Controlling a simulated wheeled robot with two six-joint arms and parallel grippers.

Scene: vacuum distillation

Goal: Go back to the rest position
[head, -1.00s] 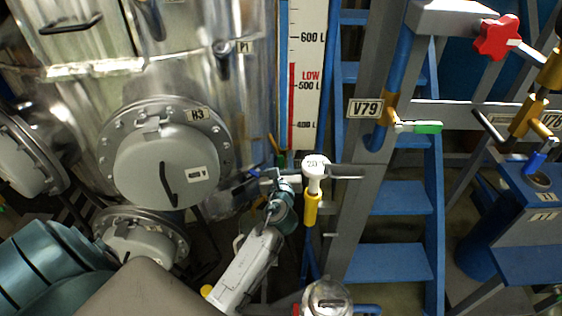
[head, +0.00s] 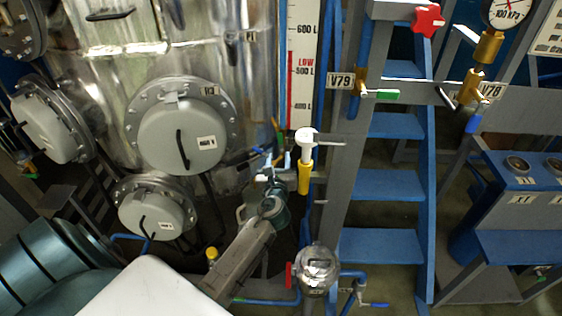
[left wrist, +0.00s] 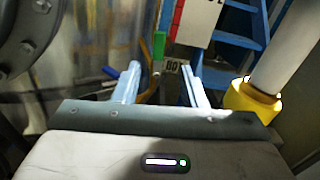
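My left arm comes in from the lower left, and its gripper (head: 278,162) is in front of the lower right of the shiny metal tank (head: 215,60). In the left wrist view the two pale blue fingers of the left gripper (left wrist: 163,75) stand apart with nothing held between them. My right gripper is not in view.
Round hatch H3 (head: 205,160) is on the tank. The level scale (head: 303,70) and the blue ladder steps (head: 385,185) stand right of the gripper. Valve V79 (head: 380,95), a red knob (head: 428,20) and a gauge (head: 507,12) are at the upper right.

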